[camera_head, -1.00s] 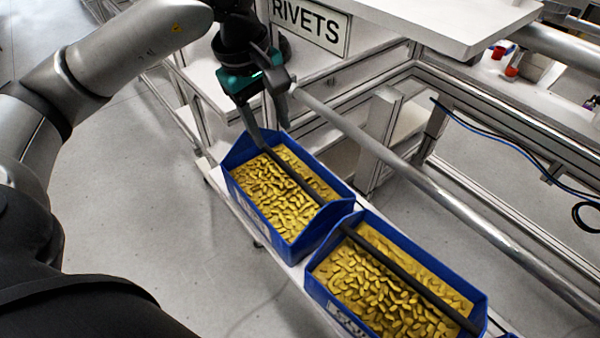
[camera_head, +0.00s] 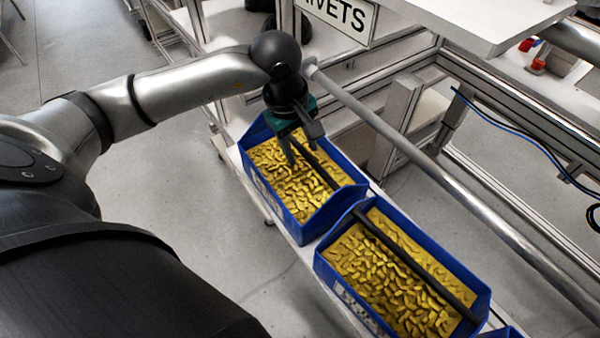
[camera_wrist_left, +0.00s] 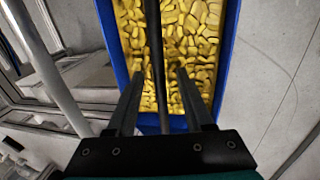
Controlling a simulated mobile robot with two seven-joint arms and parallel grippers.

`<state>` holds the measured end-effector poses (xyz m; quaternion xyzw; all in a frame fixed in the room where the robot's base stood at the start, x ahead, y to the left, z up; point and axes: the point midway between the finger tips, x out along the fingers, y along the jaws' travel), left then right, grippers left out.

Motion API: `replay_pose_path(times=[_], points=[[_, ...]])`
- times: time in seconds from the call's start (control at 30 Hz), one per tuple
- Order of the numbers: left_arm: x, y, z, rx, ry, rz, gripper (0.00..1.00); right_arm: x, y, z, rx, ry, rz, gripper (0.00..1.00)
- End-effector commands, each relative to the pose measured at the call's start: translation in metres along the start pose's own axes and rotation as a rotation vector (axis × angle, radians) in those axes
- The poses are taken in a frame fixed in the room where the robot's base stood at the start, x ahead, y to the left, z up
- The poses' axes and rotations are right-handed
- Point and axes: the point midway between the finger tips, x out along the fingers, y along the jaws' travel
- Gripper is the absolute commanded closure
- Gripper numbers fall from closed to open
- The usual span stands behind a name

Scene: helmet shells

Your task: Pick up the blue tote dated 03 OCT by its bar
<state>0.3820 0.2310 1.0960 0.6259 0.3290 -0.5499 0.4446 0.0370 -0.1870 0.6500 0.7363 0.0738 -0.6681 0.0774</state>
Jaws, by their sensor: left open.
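Two blue totes full of yellow pieces stand in a row on a white shelf, each with a dark bar along its length. My left gripper (camera_head: 302,150) is over the farther tote (camera_head: 318,222), with its fingers near that tote's bar (camera_head: 322,168). In the left wrist view the open fingers (camera_wrist_left: 157,85) lie on either side of the bar (camera_wrist_left: 153,40), with nothing gripped. I cannot tell if they touch it. The nearer tote (camera_head: 482,300) is apart from the gripper. Labels show on the totes' left faces, but their dates are unreadable. My right gripper is out of view.
A metal rail (camera_head: 440,165) runs diagonally just right of the totes. A RIVETS sign (camera_head: 345,18) hangs beneath a white shelf (camera_head: 470,22) at the top. Part of another blue tote (camera_head: 502,333) shows at the bottom edge. Open floor (camera_head: 185,235) lies to the left.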

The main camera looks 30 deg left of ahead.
Motion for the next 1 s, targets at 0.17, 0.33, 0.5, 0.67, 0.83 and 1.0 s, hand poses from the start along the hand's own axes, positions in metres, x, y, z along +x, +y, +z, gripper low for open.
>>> replay_pose_path(times=[0.17, 0.33, 0.5, 0.67, 0.83, 1.0], points=[[0.0077, -0.0001, 0.0001, 0.0, 0.0, 0.001, 0.48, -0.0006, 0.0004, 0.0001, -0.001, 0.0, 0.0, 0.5], [0.0074, -0.0001, 0.0001, 0.0, 0.0, 0.0, 0.52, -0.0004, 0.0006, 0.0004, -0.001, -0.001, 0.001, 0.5], [0.0071, -0.0001, 0.0, 0.0, 0.0, 0.0, 0.71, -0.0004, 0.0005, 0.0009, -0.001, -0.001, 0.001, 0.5], [0.007, -0.0001, 0.0, 0.0, 0.0, 0.0, 0.89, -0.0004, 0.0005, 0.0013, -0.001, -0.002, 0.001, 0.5], [0.0069, 0.0, -0.0001, 0.0, 0.0, 0.001, 1.0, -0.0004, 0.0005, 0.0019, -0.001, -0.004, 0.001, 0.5], [0.0068, 0.0, -0.0001, 0.0, 0.0, 0.001, 1.0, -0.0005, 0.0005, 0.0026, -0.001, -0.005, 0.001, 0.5]])
